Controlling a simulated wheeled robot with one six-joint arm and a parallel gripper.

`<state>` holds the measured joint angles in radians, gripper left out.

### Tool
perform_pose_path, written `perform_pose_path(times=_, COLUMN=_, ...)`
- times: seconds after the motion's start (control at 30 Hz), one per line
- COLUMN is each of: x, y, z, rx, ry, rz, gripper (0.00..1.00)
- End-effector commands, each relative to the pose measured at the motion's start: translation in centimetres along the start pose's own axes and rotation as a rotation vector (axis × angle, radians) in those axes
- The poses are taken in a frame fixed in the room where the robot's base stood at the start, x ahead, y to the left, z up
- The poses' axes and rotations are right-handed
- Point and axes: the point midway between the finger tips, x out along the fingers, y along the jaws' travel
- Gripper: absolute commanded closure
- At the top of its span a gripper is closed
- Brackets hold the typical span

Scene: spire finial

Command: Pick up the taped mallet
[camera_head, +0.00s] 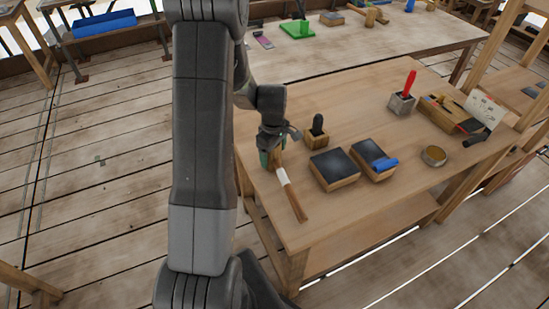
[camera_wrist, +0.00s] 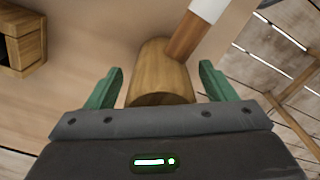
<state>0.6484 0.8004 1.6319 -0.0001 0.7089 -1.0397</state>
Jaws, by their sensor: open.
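The taped mallet lies near the left edge of the wooden workbench. Its brown handle (camera_head: 294,200) with a white tape band (camera_head: 283,176) points toward the front edge in the head view. My gripper (camera_head: 270,157) is over its head end and hides most of the head there. In the wrist view the wooden mallet head (camera_wrist: 162,75) sits between the two green fingers of my gripper (camera_wrist: 160,88). There is a gap on each side of the head. The white tape (camera_wrist: 207,9) shows at the top edge.
On the workbench (camera_head: 345,215), a wooden block with a dark knob (camera_head: 317,133) stands just right of my gripper. Two dark-topped blocks (camera_head: 333,168) (camera_head: 373,158) lie further right, one bearing a blue roll (camera_head: 384,164). A round tin (camera_head: 433,156) and a red-handled tool (camera_head: 409,84) are beyond.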

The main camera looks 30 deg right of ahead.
Motion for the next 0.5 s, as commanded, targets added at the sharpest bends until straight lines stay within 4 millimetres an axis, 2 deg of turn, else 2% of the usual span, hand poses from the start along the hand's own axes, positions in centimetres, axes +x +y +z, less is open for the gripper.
perform_pose_path(times=0.13, x=0.01, y=0.0, z=0.01, rx=0.0, ry=0.0, rz=0.0, gripper=0.23)
perform_pose_path(times=0.17, x=0.01, y=0.0, z=0.01, rx=0.0, ry=0.0, rz=0.0, gripper=0.27)
perform_pose_path(times=0.4, x=-0.01, y=0.0, z=0.01, rx=0.0, ry=0.0, rz=0.0, gripper=0.74)
perform_pose_path(times=0.5, x=-0.08, y=0.04, z=-0.01, rx=0.0, ry=0.0, rz=0.001, gripper=0.76)
